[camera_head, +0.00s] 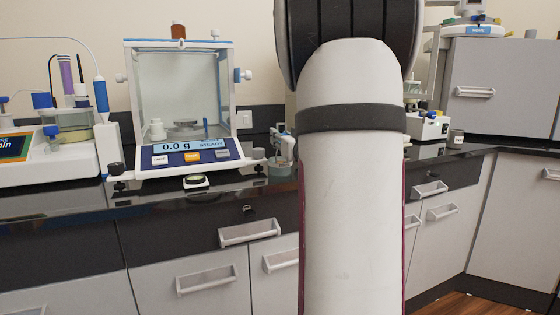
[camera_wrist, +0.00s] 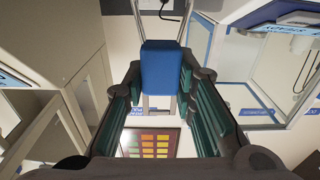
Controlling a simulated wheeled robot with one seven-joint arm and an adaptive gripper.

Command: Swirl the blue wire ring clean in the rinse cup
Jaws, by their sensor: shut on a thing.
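My gripper (camera_wrist: 160,90) is shut on a blue block-shaped handle (camera_wrist: 162,68), which sits between its teal finger pads in the wrist view. I take this to be the handle of the blue wire ring; the loop itself cannot be made out. In the head view, part of my gripper (camera_head: 283,146) shows just left of my arm, low over the counter. A small clear greenish cup (camera_head: 281,171) stands at the counter's front there, seemingly below the gripper. I cannot tell whether it is the rinse cup or whether the ring is inside it.
A glass-walled balance (camera_head: 180,90) reading 0.0 g stands left of the cup. A small round dish (camera_head: 197,181) lies before it. A titrator-like instrument (camera_head: 60,150) is at far left. A grey cabinet (camera_head: 495,90) stands right. My arm hides the counter's middle.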

